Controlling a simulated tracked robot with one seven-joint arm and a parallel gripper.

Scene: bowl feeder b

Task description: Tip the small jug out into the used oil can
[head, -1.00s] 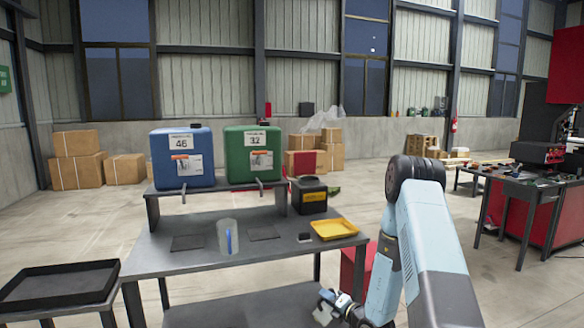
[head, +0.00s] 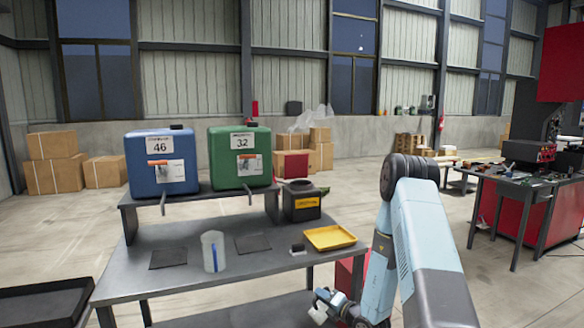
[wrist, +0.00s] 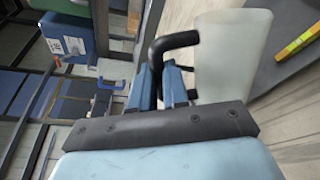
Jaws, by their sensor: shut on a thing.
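My gripper (wrist: 174,84) is shut on the black handle of a small translucent white jug (wrist: 232,52) in the wrist view. In the head view, my gripper (head: 328,302) is low, in front of the table's right part, with a pale bit of the jug (head: 318,314) beside it. The jug's contents cannot be made out. The used oil can appears to be the black, squarish can (head: 302,207) with a yellow label and a round dark top. It stands at the back of the table, right of the raised shelf and well above my gripper in the picture.
Blue (head: 161,165) and green (head: 240,160) tanks with taps stand on the shelf. A black tray (head: 40,308) is at left.

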